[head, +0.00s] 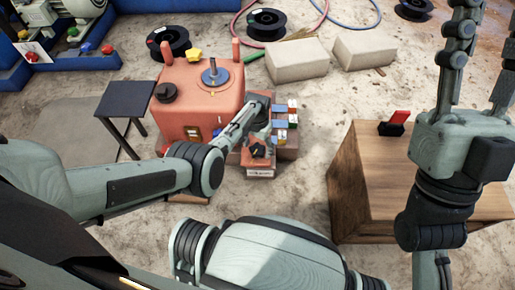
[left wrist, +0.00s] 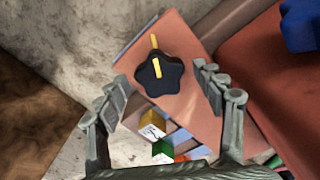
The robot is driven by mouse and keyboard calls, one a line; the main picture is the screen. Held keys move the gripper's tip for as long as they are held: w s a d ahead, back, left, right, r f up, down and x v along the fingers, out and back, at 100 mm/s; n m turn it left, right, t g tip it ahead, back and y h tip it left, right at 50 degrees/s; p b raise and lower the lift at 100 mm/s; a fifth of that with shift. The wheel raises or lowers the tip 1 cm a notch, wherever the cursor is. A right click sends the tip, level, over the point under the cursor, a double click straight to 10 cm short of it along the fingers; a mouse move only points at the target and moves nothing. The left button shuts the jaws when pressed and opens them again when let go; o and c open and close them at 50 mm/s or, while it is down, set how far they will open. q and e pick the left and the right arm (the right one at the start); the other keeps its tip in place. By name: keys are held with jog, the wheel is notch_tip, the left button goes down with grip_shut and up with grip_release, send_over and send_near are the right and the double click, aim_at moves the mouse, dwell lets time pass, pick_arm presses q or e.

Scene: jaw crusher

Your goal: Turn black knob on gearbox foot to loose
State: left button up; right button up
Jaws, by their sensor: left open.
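The black star-shaped knob (left wrist: 160,80) with a yellow pointer line sits on the salmon-coloured gearbox foot (left wrist: 185,105). In the left wrist view the line points almost straight up, toward the foot's outer edge. The knob also shows in the head view (head: 258,151), below my left gripper (head: 257,135), which partly covers it. In the left wrist view my left gripper (left wrist: 157,80) is open, one finger on each side of the knob, with gaps on both sides. The red gearbox (head: 200,95) stands behind. My right gripper (head: 486,40) is raised at the right, open and empty.
Small coloured blocks (head: 286,122) sit close beside the knob. A wooden box (head: 350,180) at the right carries a red-and-black item (head: 395,124). A small dark table (head: 126,98) stands left of the gearbox. Pale blocks (head: 297,60) lie behind.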

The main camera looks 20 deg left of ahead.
pick_arm(q)
jog(key=c, duration=1.2)
jog(key=shift+o, duration=0.2)
